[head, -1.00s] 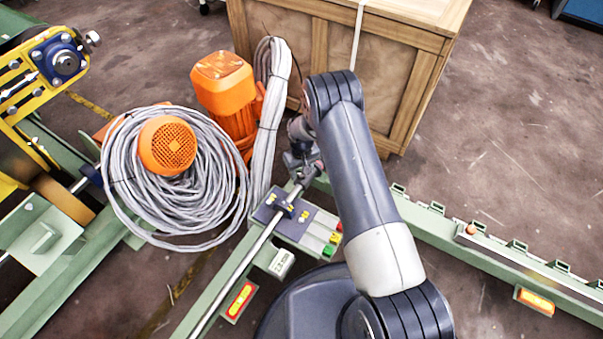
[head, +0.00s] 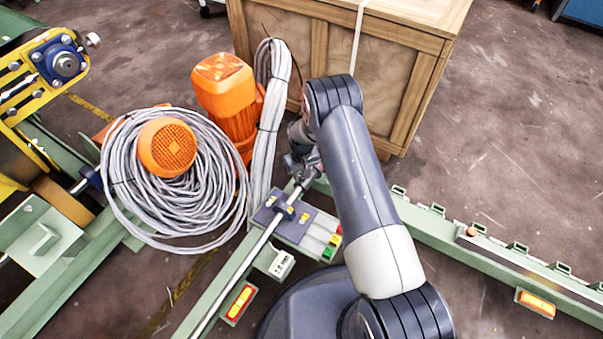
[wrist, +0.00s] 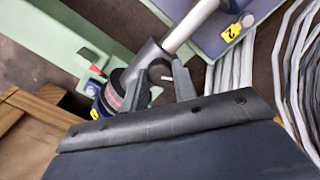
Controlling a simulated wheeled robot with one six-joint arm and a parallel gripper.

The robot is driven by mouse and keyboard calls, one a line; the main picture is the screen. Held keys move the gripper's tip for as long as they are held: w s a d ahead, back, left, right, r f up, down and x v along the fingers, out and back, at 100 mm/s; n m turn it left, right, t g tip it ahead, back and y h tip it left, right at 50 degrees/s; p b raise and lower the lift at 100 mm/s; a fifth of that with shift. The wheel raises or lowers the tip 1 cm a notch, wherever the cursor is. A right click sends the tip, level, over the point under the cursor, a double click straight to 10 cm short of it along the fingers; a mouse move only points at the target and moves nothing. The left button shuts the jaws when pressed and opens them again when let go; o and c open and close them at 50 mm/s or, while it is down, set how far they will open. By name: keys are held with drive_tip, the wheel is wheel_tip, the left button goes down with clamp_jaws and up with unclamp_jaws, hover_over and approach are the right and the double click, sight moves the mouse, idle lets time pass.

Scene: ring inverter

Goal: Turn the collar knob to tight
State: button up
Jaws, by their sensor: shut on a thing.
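The dark grey collar knob (wrist: 149,54) sits at the end of a shiny metal rod (wrist: 187,30) in the wrist view. My gripper (wrist: 158,76) has one finger on each side of it and is shut on it. My gripper also shows in the head view (head: 302,163), at the upper end of the rod (head: 240,262), where the knob is mostly hidden behind my gripper and arm. A red pointer-like piece (wrist: 97,71) lies beside the knob on a pale green part. No tight mark is readable.
A blue-grey plate (head: 268,215) with yellow tags carries the rod. Coiled grey cable (head: 225,190) and an orange motor (head: 222,85) stand left of my gripper. A wooden crate (head: 415,95) is behind it. A green rail (head: 420,220) runs to the right.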

drive_tip(key=shift+m, duration=0.3)
drive_tip(key=shift+f+m+b, duration=0.1)
drive_tip(key=shift+m+b, duration=0.65)
drive_tip(key=shift+m, duration=0.05)
drive_tip(key=m+b, duration=0.1)
drive_tip(key=m, duration=0.2)
drive_tip(key=shift+m, duration=0.3)
drive_tip(key=m+b, duration=0.2)
drive_tip(key=m, duration=0.4)
drive_tip(key=m+b, duration=0.1)
drive_tip(key=m, duration=0.5)
drive_tip(key=shift+m, duration=0.4)
drive_tip(key=m, duration=0.5)
drive_tip(key=shift+m, duration=0.4)
drive_tip(key=o, duration=1)
